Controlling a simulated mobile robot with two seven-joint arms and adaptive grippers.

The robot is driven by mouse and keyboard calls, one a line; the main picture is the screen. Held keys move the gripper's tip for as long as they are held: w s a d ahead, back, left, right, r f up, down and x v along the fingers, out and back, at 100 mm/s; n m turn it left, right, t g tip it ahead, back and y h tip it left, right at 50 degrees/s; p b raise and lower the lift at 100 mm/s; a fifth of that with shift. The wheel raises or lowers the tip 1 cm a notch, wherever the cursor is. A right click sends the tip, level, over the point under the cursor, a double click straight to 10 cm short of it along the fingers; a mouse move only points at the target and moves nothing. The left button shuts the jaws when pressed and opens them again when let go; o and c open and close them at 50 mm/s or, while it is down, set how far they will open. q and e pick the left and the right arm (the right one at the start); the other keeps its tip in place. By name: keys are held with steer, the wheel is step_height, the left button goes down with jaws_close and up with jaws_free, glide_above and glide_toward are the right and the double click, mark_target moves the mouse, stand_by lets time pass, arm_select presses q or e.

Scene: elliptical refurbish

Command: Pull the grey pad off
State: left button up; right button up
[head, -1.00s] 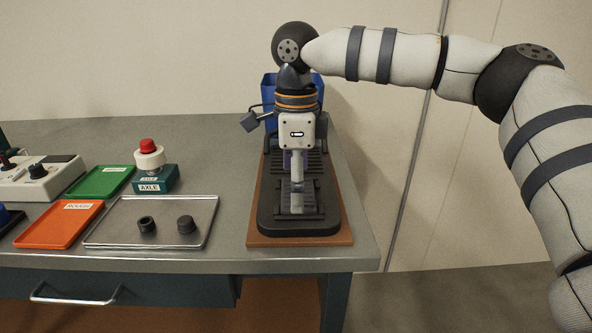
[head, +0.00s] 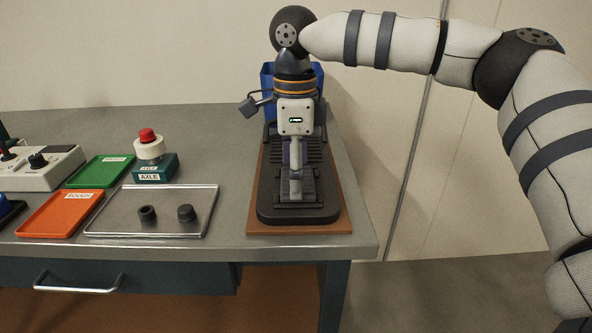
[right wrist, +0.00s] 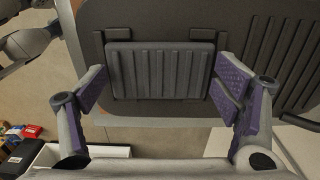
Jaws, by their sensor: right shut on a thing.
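The grey pad is a dark ribbed rectangle (right wrist: 160,72) on the black base (head: 265,213) of the machine in the head view. It lies flat at the base's near end, with slots at its two sides. My right gripper (head: 295,190) reaches down over it from above. In the right wrist view its purple-lined fingers (right wrist: 161,84) stand on either side of the pad, shut on its two short edges. The pad looks seated in its place. In the head view the gripper hides the pad's middle. My left gripper is in neither view.
The base stands on a brown board (head: 339,224) near the bench's right end. A blue bin (head: 267,84) stands behind. To the left are a metal tray (head: 120,213) with two dark round parts, orange (head: 52,220) and green (head: 85,177) trays, and a red-topped axle stand (head: 148,148).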

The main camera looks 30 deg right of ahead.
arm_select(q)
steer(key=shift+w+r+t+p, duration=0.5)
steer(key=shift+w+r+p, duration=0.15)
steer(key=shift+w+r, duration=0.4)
arm_select(e)
steer(key=shift+r, duration=2.4)
